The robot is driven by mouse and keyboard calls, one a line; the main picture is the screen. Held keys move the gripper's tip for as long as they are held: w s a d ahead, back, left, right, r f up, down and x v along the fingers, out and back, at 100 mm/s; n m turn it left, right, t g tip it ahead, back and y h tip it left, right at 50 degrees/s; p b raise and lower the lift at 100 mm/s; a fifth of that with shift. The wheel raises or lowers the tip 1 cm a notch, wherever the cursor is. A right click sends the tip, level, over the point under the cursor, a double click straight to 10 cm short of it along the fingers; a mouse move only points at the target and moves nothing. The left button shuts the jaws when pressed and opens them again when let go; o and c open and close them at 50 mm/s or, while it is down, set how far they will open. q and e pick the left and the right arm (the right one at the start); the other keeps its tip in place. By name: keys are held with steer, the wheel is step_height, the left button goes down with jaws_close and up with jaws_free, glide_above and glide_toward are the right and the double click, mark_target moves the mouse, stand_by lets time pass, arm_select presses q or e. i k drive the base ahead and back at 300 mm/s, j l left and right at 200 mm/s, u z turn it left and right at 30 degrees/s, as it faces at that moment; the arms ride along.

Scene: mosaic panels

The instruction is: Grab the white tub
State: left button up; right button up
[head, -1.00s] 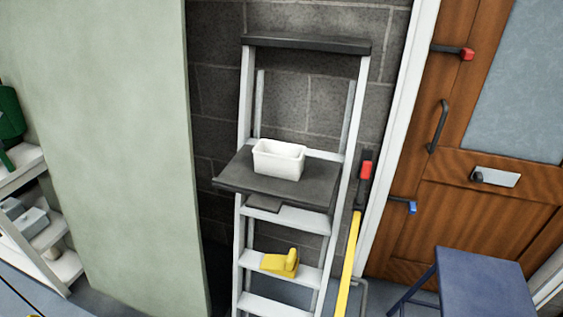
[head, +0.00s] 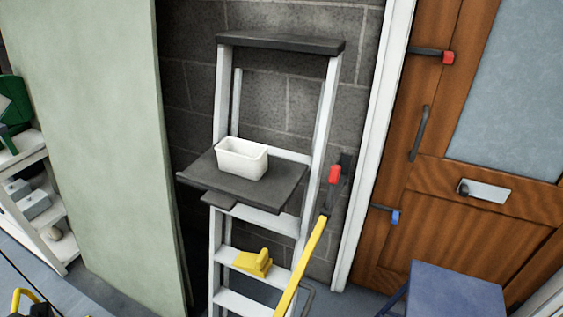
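The white tub (head: 242,160) is a small, open-topped rectangular container. It stands upright on the dark grey platform (head: 270,192) of a stepladder, toward the back of the platform near the ladder's frame. Its inside looks empty from here, though the floor of it is only partly visible.
The stepladder (head: 222,100) stands against a grey block wall, with a yellow object (head: 253,262) on a lower step. A yellow bar (head: 303,262) slants beside it. A pale green panel (head: 90,130) stands left, a blue table (head: 455,290) lower right, before a wooden door (head: 440,230).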

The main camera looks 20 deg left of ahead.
mark_target(242, 157)
steer(key=l+u, duration=0.4)
steer(key=i+l+u, duration=0.1)
steer(key=l+u, duration=0.5)
steer(key=u, duration=0.15)
